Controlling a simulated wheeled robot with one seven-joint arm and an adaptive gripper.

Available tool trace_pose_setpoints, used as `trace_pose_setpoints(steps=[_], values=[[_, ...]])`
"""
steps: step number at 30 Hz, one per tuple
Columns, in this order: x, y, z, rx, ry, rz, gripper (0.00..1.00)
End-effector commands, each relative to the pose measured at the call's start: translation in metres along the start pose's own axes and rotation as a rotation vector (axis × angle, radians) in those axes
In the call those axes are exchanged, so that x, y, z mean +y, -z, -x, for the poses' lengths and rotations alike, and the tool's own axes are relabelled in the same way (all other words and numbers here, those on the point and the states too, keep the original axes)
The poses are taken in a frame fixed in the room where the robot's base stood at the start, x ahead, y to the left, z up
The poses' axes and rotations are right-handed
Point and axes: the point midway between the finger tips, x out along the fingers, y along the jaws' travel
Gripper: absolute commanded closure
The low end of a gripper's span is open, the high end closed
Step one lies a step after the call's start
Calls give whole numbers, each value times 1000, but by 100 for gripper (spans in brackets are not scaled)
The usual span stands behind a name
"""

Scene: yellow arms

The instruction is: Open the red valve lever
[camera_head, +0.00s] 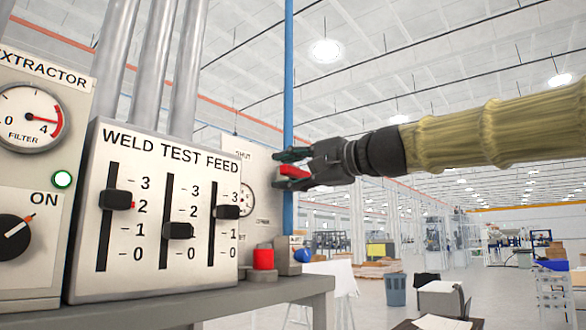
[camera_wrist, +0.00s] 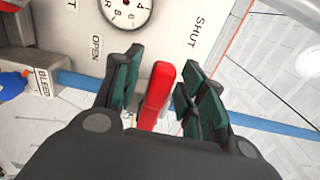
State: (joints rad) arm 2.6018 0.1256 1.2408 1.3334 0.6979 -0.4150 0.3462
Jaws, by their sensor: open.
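The red valve lever (camera_wrist: 157,95) stands between the two fingers of my gripper (camera_wrist: 153,88) in the wrist view. The gripper is open, with a gap visible on the lever's right side and a narrower one on its left. In the head view the red lever (camera_head: 294,171) shows partly between the fingers of my gripper (camera_head: 291,170); the fingers hide some of it. A panel (camera_wrist: 180,15) behind carries the words SHUT and OPEN and a round gauge (camera_wrist: 127,10). The lever's pivot is hidden.
The weld test feed box (camera_head: 150,225) with three sliders stands on a grey shelf (camera_head: 250,296). A blue pipe (camera_head: 288,80) runs vertically close behind my gripper. A red button (camera_head: 263,259) and a blue knob (camera_head: 303,255) sit below. Space to the right is open.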

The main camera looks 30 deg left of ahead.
Motion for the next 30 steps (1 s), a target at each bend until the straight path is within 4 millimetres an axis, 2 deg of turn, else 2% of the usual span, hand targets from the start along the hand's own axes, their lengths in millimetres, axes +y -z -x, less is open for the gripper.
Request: trace_pose_setpoints(steps=[4,5,11,20,30], values=[[0,0,0,0,0,0,59],[0,0,0,1,0,0,63],[0,0,0,1,0,0,99],[4,0,0,1,0,22,100],[16,2,0,1,1,215,100]])
